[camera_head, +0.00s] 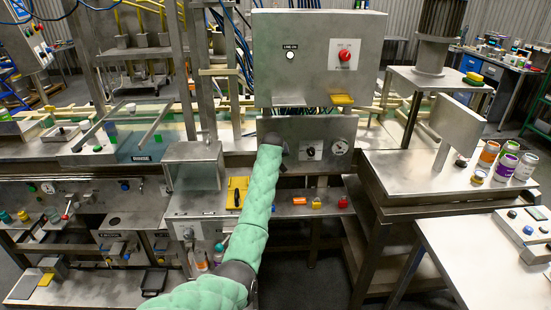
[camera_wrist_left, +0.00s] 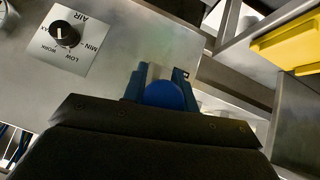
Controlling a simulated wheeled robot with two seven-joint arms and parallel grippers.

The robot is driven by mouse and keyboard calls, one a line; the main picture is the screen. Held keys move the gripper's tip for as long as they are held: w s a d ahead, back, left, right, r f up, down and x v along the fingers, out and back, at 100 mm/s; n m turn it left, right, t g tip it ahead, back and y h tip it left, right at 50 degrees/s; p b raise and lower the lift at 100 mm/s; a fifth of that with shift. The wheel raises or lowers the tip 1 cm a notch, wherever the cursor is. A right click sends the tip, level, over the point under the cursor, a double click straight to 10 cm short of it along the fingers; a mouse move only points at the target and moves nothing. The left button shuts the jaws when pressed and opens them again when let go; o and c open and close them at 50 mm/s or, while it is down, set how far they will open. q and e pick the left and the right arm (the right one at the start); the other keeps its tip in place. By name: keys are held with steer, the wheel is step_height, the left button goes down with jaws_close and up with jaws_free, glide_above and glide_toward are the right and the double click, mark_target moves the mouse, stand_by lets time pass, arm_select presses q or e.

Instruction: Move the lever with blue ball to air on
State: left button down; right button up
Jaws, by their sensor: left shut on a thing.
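The blue ball (camera_wrist_left: 165,95) of the lever is in the left wrist view, at the middle of the picture. My left gripper (camera_wrist_left: 160,88) is shut on it, with a blue fingertip on each side. A pale piece shows just beyond the ball; most of the lever is hidden. In the head view my green-sleeved left arm reaches up to the left part of the steel panel (camera_head: 325,128) and hides the ball and lever. A black knob (camera_wrist_left: 66,33) on a plate marked AIR is on the panel, apart from the gripper. My right gripper is not in view.
A control box (camera_head: 320,72) with a red knob (camera_head: 344,55) stands above the panel. A round gauge (camera_head: 340,147) is at the panel's right. Several cans (camera_head: 506,167) stand on the right table.

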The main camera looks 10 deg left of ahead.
arm_select(q)
steer(key=shift+w+r, duration=0.1)
steer(key=shift+r, duration=0.2)
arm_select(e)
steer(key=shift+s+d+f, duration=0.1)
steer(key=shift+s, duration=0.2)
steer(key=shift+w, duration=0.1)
arm_select(q)
steer(key=c, duration=1.1)
jaws_free()
steer(key=shift+c, duration=0.2)
steer(key=shift+f, duration=0.1)
steer(key=shift+s+r+b, duration=0.35)
steer(key=shift+s+b, duration=0.05)
steer(key=shift+s, duration=0.15)
steer(key=b+v, duration=0.1)
steer(key=v, duration=0.3)
steer(key=shift+s+d+r+b, duration=0.1)
steer(key=shift+s+r+b, duration=0.15)
steer(key=shift+b, duration=0.15)
steer(key=shift+v, duration=0.95)
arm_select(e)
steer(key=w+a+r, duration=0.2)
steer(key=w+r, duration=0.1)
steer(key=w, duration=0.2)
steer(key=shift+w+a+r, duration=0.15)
arm_select(q)
steer(key=shift+w+r, duration=0.1)
